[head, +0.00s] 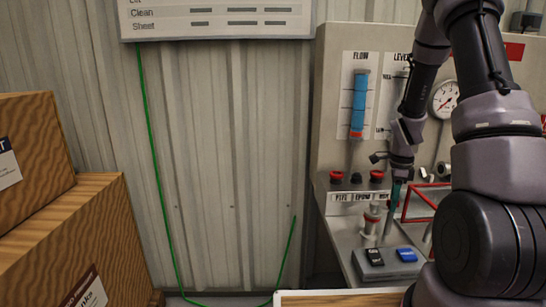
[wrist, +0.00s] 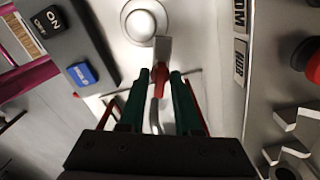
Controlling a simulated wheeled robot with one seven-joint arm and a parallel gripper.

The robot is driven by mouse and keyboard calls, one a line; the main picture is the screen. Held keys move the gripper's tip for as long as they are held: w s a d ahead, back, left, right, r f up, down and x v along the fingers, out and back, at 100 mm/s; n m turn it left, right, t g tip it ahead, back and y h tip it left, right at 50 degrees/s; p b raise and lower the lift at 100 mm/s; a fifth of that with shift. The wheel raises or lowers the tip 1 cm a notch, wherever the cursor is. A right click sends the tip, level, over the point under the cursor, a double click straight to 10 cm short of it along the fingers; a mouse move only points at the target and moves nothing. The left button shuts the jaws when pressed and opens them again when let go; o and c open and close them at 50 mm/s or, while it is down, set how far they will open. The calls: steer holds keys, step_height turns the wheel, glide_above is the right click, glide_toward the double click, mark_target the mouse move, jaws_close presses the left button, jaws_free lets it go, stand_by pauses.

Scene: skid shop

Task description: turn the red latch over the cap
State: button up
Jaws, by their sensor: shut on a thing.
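My gripper (wrist: 161,75) is shut on the red latch (wrist: 160,84), whose small red part shows between the green fingertips in the wrist view. A pale flat bar (wrist: 162,50) reaches from the red part toward a round white cap (wrist: 143,20) at the top of that view. The bar lies beside the cap's dome in the picture; whether it touches the cap I cannot tell. In the head view my gripper (head: 390,222) points down at the metal bench, just right of a pale fitting with a red band (head: 371,219). The latch cannot be made out clearly there.
A grey switch box (head: 388,264) with black and blue rockers sits in front of the gripper. A red frame (head: 424,203) stands to its right. Behind are red buttons (head: 336,177) and the panel with a blue flow gauge (head: 358,103). Wooden boxes (head: 62,235) stand far left.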

steer(key=shift+n, duration=2.1)
steer(key=o, duration=0.8)
steer(key=shift+r, duration=0.1)
steer(key=shift+r, duration=3.7)
